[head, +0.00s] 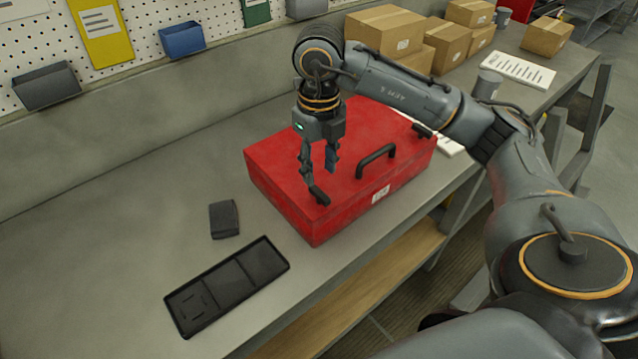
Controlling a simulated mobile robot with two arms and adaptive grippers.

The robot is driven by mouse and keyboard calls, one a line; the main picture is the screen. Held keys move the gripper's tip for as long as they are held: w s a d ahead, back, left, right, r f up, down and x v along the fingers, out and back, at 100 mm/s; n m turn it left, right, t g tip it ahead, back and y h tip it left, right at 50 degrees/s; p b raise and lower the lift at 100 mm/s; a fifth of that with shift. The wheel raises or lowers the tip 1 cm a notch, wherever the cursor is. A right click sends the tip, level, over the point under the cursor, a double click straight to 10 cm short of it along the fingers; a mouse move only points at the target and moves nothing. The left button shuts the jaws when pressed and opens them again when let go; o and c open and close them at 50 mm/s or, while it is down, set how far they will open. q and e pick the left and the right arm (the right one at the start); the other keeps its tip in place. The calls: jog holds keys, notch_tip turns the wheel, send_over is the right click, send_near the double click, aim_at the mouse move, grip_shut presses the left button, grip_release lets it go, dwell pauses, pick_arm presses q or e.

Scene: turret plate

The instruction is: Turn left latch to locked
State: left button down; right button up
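A red box (275,180) with a dark handle (377,160) on its lid sits on the grey workbench. The left latch (319,196) is a small dark bar near the lid's front left corner. The right latch (422,130) is a similar dark bar at the lid's right end. My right gripper (320,174) points down over the left part of the lid, its fingers apart with nothing seen between them. Its left fingertip appears very close to the left latch; I cannot tell whether they touch. My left gripper is out of view.
A black tray (216,284) and a small dark block (224,218) lie on the bench left of the box. Cardboard boxes (448,42) and a paper sheet (518,70) are at the back right.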

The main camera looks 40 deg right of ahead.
aim_at(320, 192)
notch_tip(320, 192, down, 6)
jog(key=shift+r+p, duration=0.1)
jog(key=shift+p, duration=0.55)
grip_shut()
